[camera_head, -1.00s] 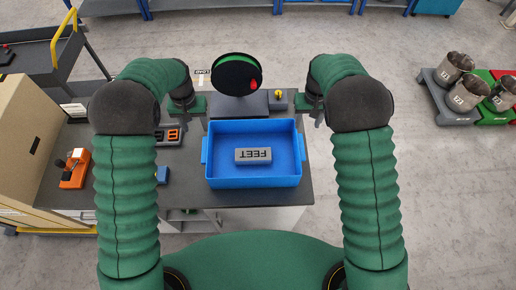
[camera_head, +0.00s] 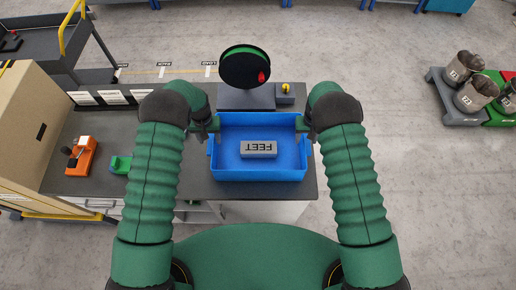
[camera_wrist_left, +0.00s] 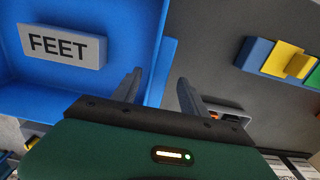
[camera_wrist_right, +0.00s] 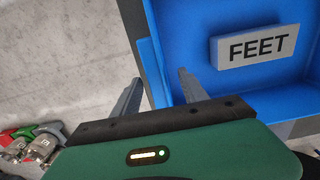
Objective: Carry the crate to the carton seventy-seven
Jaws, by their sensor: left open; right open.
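The blue crate (camera_head: 228,173) sits on the dark worktop in front of me. A grey block lettered FEET (camera_head: 259,154) lies in it. My left gripper (camera_head: 211,126) is open at the crate's left side; in the left wrist view its fingers (camera_wrist_left: 157,88) are on either side of the crate's side handle (camera_wrist_left: 164,68). My right gripper (camera_head: 305,126) is open at the right side, its fingers (camera_wrist_right: 157,90) likewise on either side of a handle (camera_wrist_right: 152,70). Contact cannot be told. A large brown carton (camera_head: 28,130) stands at the far left; no number is readable on it.
Behind the crate is a round dark-green device (camera_head: 245,67) on a grey base. An orange device (camera_head: 82,158) and a green block (camera_head: 121,165) lie left. A dark cart (camera_head: 40,45) stands back left. Metal pots (camera_head: 470,95) stand right, with clear floor between.

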